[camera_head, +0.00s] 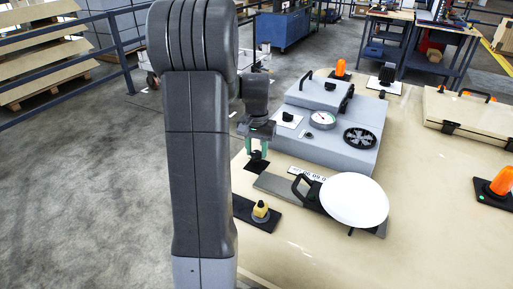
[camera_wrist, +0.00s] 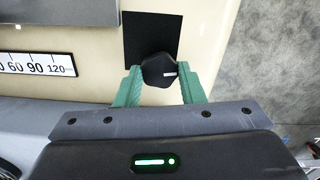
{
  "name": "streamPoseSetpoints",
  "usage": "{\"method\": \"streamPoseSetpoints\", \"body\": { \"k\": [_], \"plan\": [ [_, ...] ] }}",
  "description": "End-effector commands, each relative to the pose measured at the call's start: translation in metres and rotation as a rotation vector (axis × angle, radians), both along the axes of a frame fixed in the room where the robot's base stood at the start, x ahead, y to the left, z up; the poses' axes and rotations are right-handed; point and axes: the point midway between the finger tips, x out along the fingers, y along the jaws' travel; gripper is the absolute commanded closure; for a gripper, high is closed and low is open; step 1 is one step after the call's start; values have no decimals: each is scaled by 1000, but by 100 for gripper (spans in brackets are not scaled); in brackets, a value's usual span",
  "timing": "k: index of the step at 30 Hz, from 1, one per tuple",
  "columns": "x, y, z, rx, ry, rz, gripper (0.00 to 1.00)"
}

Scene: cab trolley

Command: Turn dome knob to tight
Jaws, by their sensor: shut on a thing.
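A black, rounded knob (camera_wrist: 158,68) with a short white mark sits at the lower edge of a black square plate (camera_wrist: 152,28) in the wrist view. The mark points to the right there. My gripper (camera_wrist: 160,78) has its two green fingers on either side of the knob, shut on it. In the head view my gripper (camera_head: 258,152) is low over the bench, just above the black plate (camera_head: 257,167). The knob is mostly hidden there by the fingers.
A white numbered scale strip (camera_wrist: 36,65) lies left of the knob in the wrist view. In the head view a white round disc (camera_head: 354,200) with a black handle, a yellow-topped part (camera_head: 260,210) and a grey box with gauge (camera_head: 322,118) stand close by.

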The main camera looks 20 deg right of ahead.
Motion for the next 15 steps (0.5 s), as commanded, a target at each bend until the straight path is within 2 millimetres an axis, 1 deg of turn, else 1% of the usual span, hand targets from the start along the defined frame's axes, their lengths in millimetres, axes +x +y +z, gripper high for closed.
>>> {"method": "streamPoseSetpoints", "body": {
  "k": [6,15],
  "plan": [
    [0,0,1,-1,-2,-112,87],
    [1,0,1,-2,-2,-178,88]
  ]
}}
